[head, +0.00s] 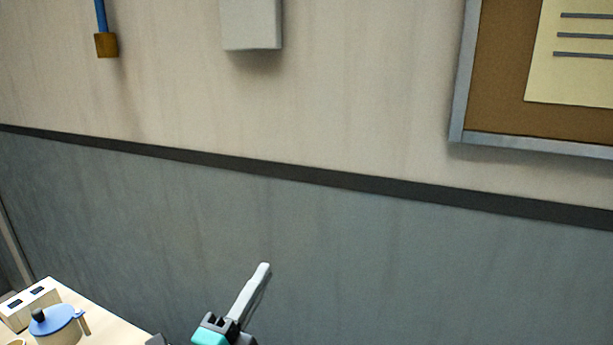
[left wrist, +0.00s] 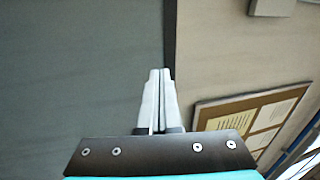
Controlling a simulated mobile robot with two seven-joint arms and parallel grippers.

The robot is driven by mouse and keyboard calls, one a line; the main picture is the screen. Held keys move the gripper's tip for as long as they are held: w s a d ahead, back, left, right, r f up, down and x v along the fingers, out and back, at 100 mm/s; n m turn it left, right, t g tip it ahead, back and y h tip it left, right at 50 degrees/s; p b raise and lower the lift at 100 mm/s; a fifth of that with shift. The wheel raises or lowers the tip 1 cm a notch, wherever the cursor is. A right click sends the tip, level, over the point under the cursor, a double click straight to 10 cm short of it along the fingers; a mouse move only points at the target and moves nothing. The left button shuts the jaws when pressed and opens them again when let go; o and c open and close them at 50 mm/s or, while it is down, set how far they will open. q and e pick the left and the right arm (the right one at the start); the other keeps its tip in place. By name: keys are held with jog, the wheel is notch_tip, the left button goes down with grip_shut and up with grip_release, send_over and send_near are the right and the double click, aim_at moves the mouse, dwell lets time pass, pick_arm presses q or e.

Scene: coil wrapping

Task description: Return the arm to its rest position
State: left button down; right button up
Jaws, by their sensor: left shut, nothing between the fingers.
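My left gripper (head: 249,291) shows at the bottom middle of the head view, its grey fingers pointing up and to the right in front of the grey lower wall. In the left wrist view the two fingers of the left gripper (left wrist: 160,73) lie close together with nothing between them. They point towards the wall and its dark stripe. The gripper touches nothing that I can see. My right gripper is in neither view.
A table (head: 110,322) at the bottom left holds a jug with a blue lid (head: 57,322) and a white box with dark slots (head: 30,303). A framed notice board (head: 490,80) and a grey wall box (head: 250,24) hang on the wall. The space around the left gripper looks clear.

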pick_arm(q)
jog(key=s+a+f+n+g+y, duration=0.2)
jog(key=a+f+n+g+y, duration=0.1)
jog(key=a+f+n+y, duration=0.25)
jog(key=s+a+f+n+g+y, duration=0.3)
jog(key=a+f+n, duration=0.1)
jog(key=f+n, duration=0.35)
jog(key=s+f+n+g+h, duration=0.1)
jog(key=s+f+n+g, duration=0.3)
jog(key=s, duration=0.5)
jog(key=s+f+n+g, duration=0.2)
jog(key=s+f+g, duration=0.45)
jog(key=s, duration=0.25)
notch_tip(320, 180, down, 28)
jog(key=s+b, duration=0.2)
jog(key=b, duration=0.4)
jog(key=s+a+f+g+b, duration=0.1)
jog(key=s+f+b, duration=0.1)
jog(key=s+f, duration=0.5)
jog(key=s+a+f+g+b, duration=0.1)
jog(key=s+f+b, duration=0.2)
jog(key=s+f, duration=0.5)
notch_tip(320, 180, down, 5)
jog(key=shift+s+r, duration=0.1)
jog(key=shift+s, duration=0.1)
